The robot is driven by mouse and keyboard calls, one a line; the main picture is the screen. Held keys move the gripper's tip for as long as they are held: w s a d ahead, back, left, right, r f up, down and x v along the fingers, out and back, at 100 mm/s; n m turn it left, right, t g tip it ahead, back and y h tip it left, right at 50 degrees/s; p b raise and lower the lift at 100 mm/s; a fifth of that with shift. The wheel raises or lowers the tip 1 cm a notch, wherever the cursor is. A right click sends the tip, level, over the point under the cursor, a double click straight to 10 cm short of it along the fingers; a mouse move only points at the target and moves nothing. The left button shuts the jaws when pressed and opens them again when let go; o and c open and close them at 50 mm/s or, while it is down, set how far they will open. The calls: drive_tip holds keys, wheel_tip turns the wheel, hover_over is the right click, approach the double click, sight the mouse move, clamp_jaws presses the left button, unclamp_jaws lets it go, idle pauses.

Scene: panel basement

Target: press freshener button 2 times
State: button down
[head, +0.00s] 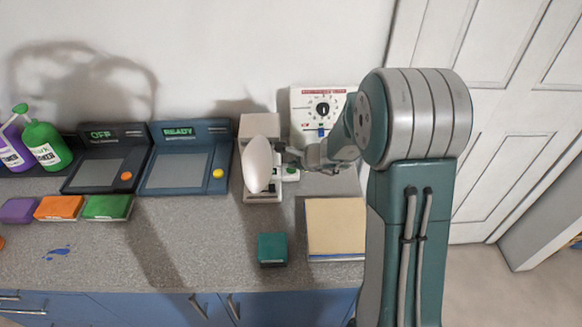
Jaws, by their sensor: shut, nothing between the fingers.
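No label for the freshener can be read. A beige upright device (259,125) on the counter may be it; a white oval part (257,165) stands in front and hides much of it. A small green spot, perhaps a button, shows on a pale base (291,173) just right of the oval. My gripper (287,157) is shut and empty, pointing left beside the oval part and just above the green spot. I cannot tell whether it touches either one.
A white dial panel (323,106) stands behind my gripper. Left are two dark consoles reading OFF (104,158) and READY (187,157), several colored blocks and bottles. A teal block (272,249) and tan board (335,228) lie in front. The front-left counter is mostly clear.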

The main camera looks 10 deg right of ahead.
drive_tip(key=shift+r, duration=0.85)
drive_tip(key=shift+r, duration=2.5)
drive_tip(key=shift+r, duration=0.1)
